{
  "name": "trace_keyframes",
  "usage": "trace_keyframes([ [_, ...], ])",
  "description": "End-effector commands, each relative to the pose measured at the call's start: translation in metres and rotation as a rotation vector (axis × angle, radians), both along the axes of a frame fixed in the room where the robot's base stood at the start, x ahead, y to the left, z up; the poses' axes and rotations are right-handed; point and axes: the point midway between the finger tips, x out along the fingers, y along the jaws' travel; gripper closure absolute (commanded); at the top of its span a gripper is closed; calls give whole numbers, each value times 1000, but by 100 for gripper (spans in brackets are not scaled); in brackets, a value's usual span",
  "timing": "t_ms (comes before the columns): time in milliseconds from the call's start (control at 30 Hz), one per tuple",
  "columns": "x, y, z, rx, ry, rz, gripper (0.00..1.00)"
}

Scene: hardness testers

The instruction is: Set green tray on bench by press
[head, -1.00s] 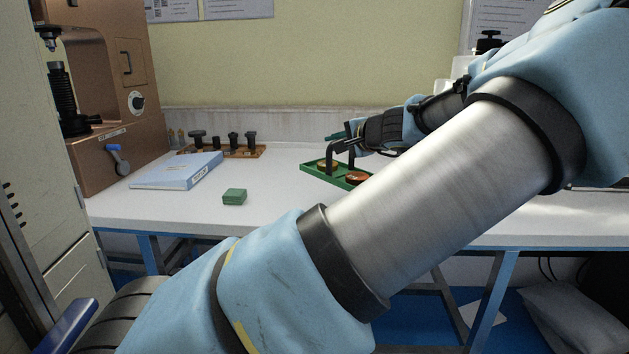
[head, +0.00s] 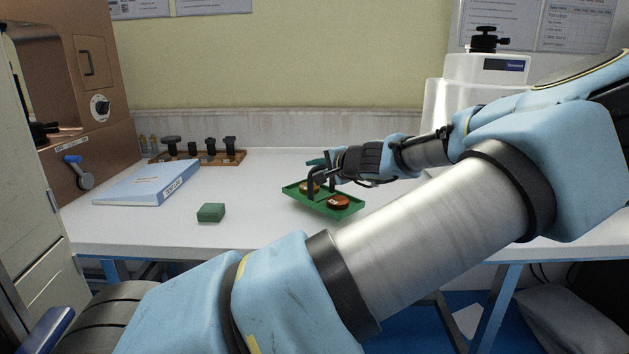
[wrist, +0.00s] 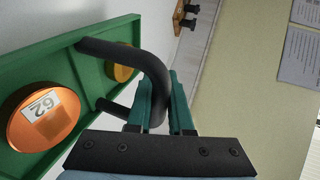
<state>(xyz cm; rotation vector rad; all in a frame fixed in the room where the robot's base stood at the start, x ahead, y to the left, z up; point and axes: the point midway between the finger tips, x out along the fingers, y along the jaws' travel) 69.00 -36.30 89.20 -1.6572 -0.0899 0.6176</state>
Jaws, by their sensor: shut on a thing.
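The green tray (head: 320,207) is over the middle of the white bench (head: 245,228) in the head view, slightly tilted. It carries an orange-brown disc (head: 339,202) and a yellowish disc (head: 309,188). Whether its underside touches the bench is hard to tell. My gripper (head: 322,165) is shut on the tray's dark bent handle (head: 311,182). In the wrist view the handle (wrist: 152,70) runs between the teal fingers (wrist: 163,103), with the tray (wrist: 55,60) at the left; the near disc carries a label reading 62. The brown press-like machine (head: 95,70) stands at the left.
A blue binder (head: 148,183) and a small green box (head: 211,212) lie on the bench left of the tray. A wooden rack (head: 230,157) of dark-topped tools stands behind. A white machine (head: 495,80) is at the right. Bench around the green box is clear.

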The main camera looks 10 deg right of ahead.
Motion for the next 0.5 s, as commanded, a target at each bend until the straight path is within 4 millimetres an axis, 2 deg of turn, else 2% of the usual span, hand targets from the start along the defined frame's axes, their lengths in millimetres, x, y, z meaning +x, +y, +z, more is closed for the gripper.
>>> trace_keyframes([
  [200,0,1,-26,3,-2,2,100],
  [500,0,1,-29,0,-2,1,100],
])
